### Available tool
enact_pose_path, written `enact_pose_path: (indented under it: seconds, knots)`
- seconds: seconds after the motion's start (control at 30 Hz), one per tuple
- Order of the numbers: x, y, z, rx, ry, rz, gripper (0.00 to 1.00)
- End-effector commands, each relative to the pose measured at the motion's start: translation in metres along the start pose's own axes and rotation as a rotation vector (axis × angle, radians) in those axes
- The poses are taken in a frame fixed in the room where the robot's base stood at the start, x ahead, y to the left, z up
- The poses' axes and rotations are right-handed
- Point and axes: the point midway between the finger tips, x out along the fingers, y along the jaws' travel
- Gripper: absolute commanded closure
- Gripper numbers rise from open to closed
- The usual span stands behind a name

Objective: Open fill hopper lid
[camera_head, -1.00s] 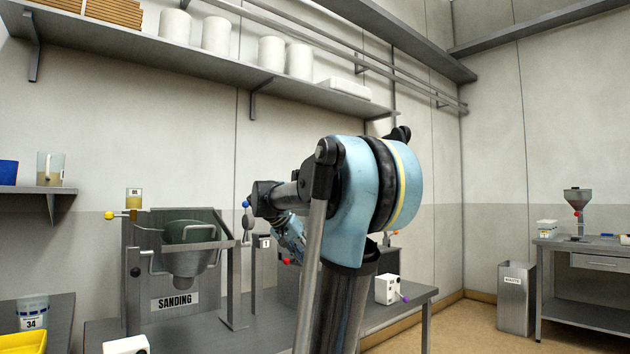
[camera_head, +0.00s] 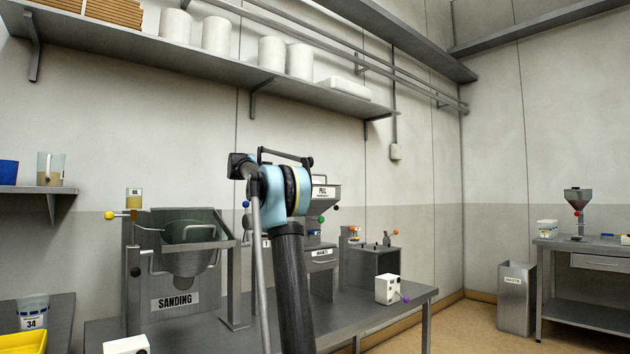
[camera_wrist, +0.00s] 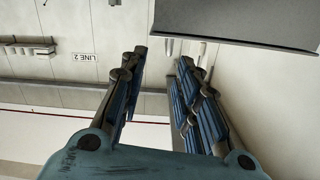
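The fill hopper (camera_head: 327,200) is a grey metal funnel with a label reading "FILL", on a machine at the back of the bench in the head view. My arm covers its left part. I cannot clearly make out its lid or whether it is shut. Coloured knobs, one green and one black, show at its right side. My gripper (camera_wrist: 162,72) shows in the wrist view with its two fingers apart and nothing between them. It is hidden behind my arm in the head view, so its distance from the hopper cannot be told.
The "SANDING" machine (camera_head: 185,255) stands left on the bench (camera_head: 375,315). A white box (camera_head: 388,289) is near the bench's right end. A long shelf (camera_head: 270,82) runs above.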

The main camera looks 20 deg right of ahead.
Motion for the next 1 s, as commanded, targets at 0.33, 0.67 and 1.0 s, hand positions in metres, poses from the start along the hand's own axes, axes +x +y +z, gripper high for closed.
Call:
enact_pose_path:
  seconds: [0.33, 0.67, 1.0]
  knots:
    - [0.013, -0.021, -0.011, 0.049, 0.051, -0.012, 0.70]
    - [0.069, -0.021, -0.013, 0.048, 0.050, -0.011, 0.70]
    - [0.128, -0.021, -0.016, 0.048, 0.050, -0.010, 0.70]
